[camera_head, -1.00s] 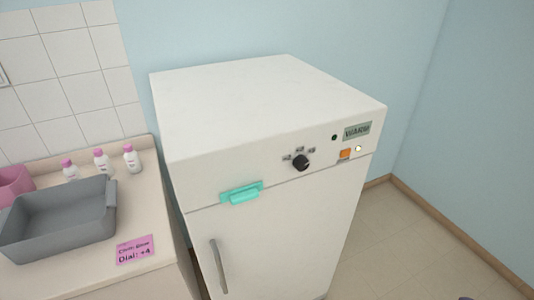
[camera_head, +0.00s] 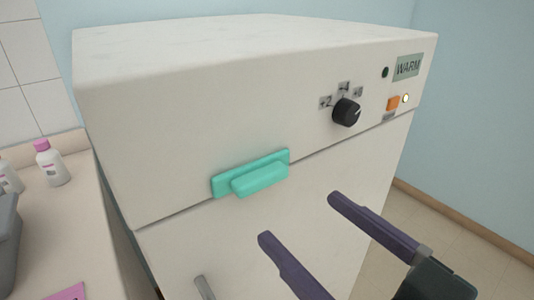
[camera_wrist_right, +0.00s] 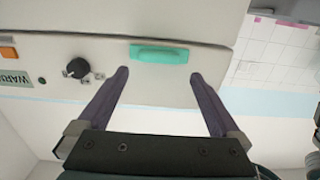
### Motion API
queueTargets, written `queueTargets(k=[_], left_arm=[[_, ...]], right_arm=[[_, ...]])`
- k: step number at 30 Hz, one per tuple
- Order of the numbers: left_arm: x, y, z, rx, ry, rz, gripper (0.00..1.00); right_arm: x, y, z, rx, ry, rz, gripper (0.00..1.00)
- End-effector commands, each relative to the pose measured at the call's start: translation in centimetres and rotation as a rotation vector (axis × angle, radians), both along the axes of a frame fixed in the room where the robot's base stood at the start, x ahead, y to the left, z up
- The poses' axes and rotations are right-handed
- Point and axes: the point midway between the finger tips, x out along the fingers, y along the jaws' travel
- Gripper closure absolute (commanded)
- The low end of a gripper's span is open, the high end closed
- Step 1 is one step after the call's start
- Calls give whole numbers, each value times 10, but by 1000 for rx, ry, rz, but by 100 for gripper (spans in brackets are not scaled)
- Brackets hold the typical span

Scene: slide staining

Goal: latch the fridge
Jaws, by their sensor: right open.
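The white fridge (camera_head: 190,130) fills the middle of the head view, and its door (camera_head: 200,245) looks closed. A teal latch (camera_head: 252,175) sits across the seam between the upper panel and the door. The latch also shows in the right wrist view (camera_wrist_right: 160,54), beyond the fingertips. My right gripper (camera_head: 297,215) is open and empty in front of the door, below and right of the latch, apart from it. In the wrist view its purple fingers (camera_wrist_right: 158,74) point toward the fridge front. My left gripper is in neither view.
A black dial (camera_head: 346,112), an orange switch (camera_head: 393,103) and a display reading WARM (camera_head: 407,67) are on the upper panel. The door handle (camera_head: 204,288) is at the lower left. A counter with bottles (camera_head: 51,163) and a grey tub (camera_head: 7,240) stands left.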

Motion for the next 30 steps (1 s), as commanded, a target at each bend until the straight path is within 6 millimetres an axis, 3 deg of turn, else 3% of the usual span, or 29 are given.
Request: queueTargets(k=[10, 22, 30], left_arm=[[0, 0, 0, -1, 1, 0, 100], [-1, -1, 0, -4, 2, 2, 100], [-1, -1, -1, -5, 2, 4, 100]], right_arm=[[51, 36, 1, 2, -1, -3, 0], [59, 43, 0, 0, 0, -3, 0], [59, 42, 0, 0, 0, -3, 28]])
